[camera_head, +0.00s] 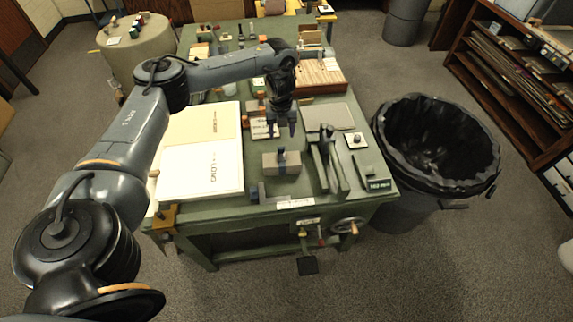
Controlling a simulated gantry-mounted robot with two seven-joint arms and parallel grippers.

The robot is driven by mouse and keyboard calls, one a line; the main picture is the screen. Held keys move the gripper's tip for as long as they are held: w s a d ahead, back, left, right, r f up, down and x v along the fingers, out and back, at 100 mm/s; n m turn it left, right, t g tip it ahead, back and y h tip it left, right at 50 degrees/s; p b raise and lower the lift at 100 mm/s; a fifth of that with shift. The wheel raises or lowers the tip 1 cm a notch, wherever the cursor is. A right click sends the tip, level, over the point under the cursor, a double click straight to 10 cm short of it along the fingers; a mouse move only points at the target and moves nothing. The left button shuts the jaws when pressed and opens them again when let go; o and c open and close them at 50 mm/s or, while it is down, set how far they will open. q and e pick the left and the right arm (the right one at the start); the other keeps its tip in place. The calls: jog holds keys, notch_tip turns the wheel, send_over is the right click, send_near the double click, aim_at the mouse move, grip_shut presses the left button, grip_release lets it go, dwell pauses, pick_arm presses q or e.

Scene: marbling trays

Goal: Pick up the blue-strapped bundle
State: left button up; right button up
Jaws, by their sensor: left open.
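The blue-strapped bundle (292,165) is a small grey-brown block with a dark blue strap over its middle. It sits on the green workbench (225,212) near the front edge. My left gripper (280,130) points down, open and empty, above and a little behind the bundle, apart from it. The arm comes in from the left and reaches over the bench. My right gripper is not in view.
A lined black bin (435,150) stands right of the bench. The bench's back is cluttered with small items.

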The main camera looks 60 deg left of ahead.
aim_at(281, 151)
pick_arm(q)
notch_tip(281, 151, down, 4)
jog(key=shift+s+d+f+b, duration=0.1)
jog(key=shift+d+f+b, duration=0.05)
jog(key=shift+f+b, duration=0.15)
jog(key=f, duration=0.4)
jog(key=shift+s+d+f, duration=0.15)
jog(key=shift+s+d, duration=0.1)
jog(key=shift+s, duration=0.1)
jog(key=shift+f+b, duration=0.3)
jog(key=shift+f, duration=0.1)
grip_shut()
